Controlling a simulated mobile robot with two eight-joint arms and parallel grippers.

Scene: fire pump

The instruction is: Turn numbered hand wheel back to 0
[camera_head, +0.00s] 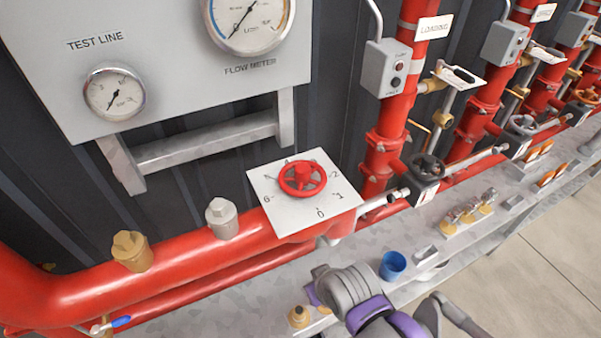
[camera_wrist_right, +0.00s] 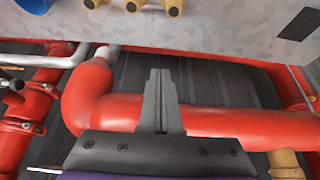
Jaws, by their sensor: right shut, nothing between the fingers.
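The red numbered hand wheel (camera_head: 303,178) sits on a white square dial plate (camera_head: 320,222) on top of the thick red pipe in the head view. Numbers ring the wheel, with 0 at the plate's front edge; I cannot tell which number the wheel is set to. My right arm shows at the bottom of the head view, in front of and below the wheel, apart from it. In the right wrist view my right gripper (camera_wrist_right: 160,75) is shut and empty, with a red pipe behind it. The wheel does not show there. My left gripper is out of view.
A thick red pipe (camera_head: 190,255) with a brass cap (camera_head: 132,251) and a grey cap (camera_head: 222,217) runs left of the plate. A blue cup (camera_head: 393,265) and brass fittings (camera_head: 470,212) stand on the grey ledge. A gauge panel (camera_head: 180,60) is behind.

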